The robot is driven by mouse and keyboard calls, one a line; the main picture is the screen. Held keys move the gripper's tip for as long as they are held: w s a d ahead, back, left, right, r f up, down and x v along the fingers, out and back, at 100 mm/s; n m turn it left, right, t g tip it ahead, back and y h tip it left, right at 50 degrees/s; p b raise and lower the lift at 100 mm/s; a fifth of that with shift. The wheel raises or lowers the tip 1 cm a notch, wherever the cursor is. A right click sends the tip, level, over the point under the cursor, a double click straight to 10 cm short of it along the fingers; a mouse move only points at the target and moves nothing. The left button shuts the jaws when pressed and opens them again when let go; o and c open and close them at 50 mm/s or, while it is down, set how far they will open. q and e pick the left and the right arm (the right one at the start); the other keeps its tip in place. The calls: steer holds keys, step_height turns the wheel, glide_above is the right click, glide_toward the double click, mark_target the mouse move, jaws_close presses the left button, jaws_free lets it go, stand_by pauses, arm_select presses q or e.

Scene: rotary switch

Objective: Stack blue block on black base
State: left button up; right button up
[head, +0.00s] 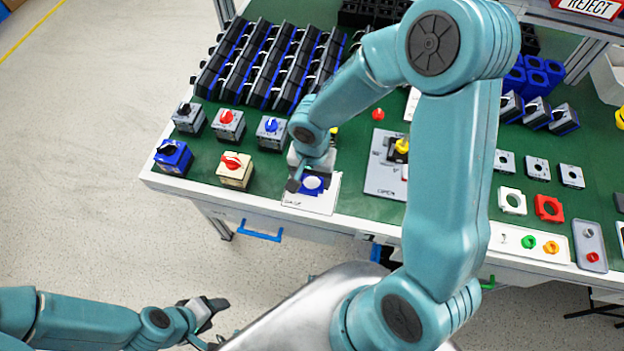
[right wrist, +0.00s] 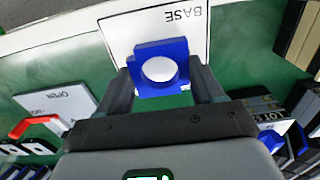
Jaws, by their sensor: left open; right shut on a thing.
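My right gripper (head: 309,181) is shut on a square blue block (right wrist: 180,49) with a round hole, low over a white card at the table's front edge. The block (head: 304,191) also shows in the head view, partly covered by the gripper. In the right wrist view the card (right wrist: 120,33) is marked BASE, and white shows through the hole. I see no black base on the bare part of the card. I cannot tell whether the block touches the card. My left gripper (head: 206,313) is open and empty, off the table over the floor.
Several switches stand left of the card, including a cream one with a red knob (head: 235,171) and a blue one (head: 173,157). Rows of black blocks (head: 268,62) fill the back left. A grey plate with a yellow switch (head: 385,182) lies to the right.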

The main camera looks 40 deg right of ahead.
step_height(320, 180, up, 17)
steer(key=d+f+m, duration=0.2)
steer(key=d+m, duration=1.3)
steer(key=d, duration=0.3)
steer(key=shift+s+d+f+m+b, duration=0.15)
steer(key=shift+s+d+m+b, duration=0.15)
steer(key=shift+m, duration=0.1)
steer(key=s+d, duration=0.1)
steer(key=d, duration=0.1)
steer(key=s+d+f+m, duration=0.1)
steer(key=s+d, duration=0.1)
steer(key=s+d+f+m, duration=0.1)
steer(key=shift+s+d, duration=0.4)
steer(key=shift+f+b, duration=2.2)
steer(key=shift+f, duration=0.25)
steer(key=shift+f, duration=0.15)
